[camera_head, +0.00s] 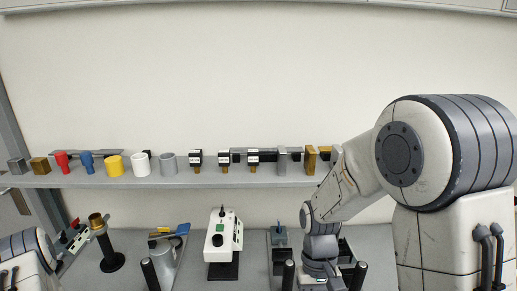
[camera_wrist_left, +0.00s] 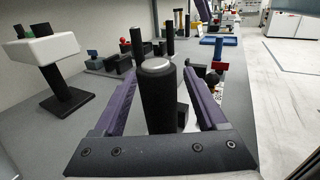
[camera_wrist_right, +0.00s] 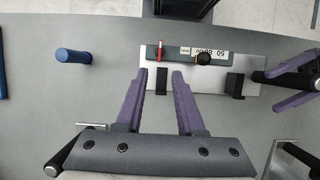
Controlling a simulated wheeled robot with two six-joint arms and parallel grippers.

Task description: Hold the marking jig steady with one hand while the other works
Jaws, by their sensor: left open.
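The marking jig (camera_wrist_right: 215,75) is a pale plate with a dark rail, a number strip, a red pointer and a black knob in the right wrist view. The left fingers also show beside the jig's right end in the right wrist view (camera_wrist_right: 292,88). I cannot tell whether they touch the post.
A white box on a black stand (camera_wrist_left: 42,48) is left of my left gripper. A blue cylinder (camera_wrist_right: 73,56) stands left of the jig. In the head view, a shelf (camera_head: 170,180) holds several small parts above the bench, and my right arm hides the right side.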

